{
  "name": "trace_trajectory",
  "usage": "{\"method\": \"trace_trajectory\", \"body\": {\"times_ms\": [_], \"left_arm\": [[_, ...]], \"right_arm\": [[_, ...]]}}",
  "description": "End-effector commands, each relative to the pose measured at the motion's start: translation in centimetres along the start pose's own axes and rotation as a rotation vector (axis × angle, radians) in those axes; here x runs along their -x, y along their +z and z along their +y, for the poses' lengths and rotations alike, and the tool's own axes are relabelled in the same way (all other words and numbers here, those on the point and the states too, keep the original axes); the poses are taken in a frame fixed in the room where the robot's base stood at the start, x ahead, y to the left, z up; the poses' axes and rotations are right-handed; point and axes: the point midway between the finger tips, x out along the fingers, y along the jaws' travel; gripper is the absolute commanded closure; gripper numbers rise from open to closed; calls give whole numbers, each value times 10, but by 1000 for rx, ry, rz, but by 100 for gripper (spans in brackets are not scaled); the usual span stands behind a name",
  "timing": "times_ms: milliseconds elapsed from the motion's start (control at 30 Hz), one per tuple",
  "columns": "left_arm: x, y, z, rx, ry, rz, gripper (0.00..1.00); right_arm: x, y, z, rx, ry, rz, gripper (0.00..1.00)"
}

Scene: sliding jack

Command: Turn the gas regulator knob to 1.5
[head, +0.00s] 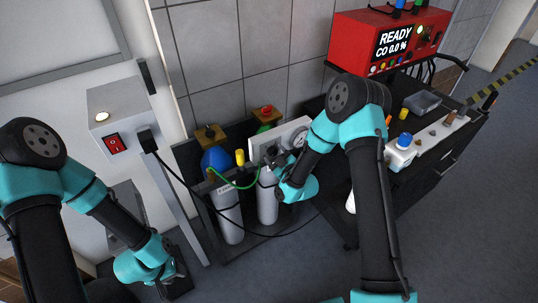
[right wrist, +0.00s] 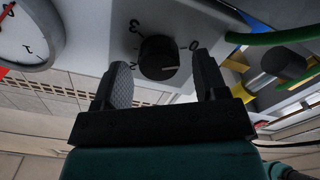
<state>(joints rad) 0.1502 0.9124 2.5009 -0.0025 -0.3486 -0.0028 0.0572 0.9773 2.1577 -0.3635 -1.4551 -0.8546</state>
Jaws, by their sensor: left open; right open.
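The black gas regulator knob (right wrist: 158,57) sits on a light grey panel (right wrist: 95,30) in the right wrist view, with the digits 0, 2 and 3 readable around it. A pale mark on the knob points toward the right of the picture, below the 0. My right gripper (right wrist: 162,68) is open, with one finger on each side of the knob; I cannot tell whether they touch it. In the head view the panel (head: 262,146) stands above the gas cylinders, and my right arm partly hides it. My left gripper (head: 177,284) is open, low at the left, away from the panel.
A round gauge (right wrist: 25,32) with a red needle is beside the knob. Grey cylinders (head: 228,212) stand in a dark rack, with a green hose (head: 238,186) nearby. A red analyzer (head: 385,38) reads READY, CO 0.0 %. A wall box (head: 118,115) has a red switch.

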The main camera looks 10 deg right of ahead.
Motion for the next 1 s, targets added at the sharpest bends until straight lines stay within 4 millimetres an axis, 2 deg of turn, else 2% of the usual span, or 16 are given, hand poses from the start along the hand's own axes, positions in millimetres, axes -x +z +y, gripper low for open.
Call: {"method": "trace_trajectory", "body": {"times_ms": [333, 833, 1000], "left_arm": [[0, 0, 0, 0, 0, 0, 57], [0, 0, 0, 0, 0, 0, 57], [0, 0, 0, 0, 0, 0, 57]], "right_arm": [[-3, 1, 2, -1, 3, -2, 34], [-3, 1, 2, 0, 3, -2, 81], [-3, 1, 2, -4, 3, -2, 83]]}}
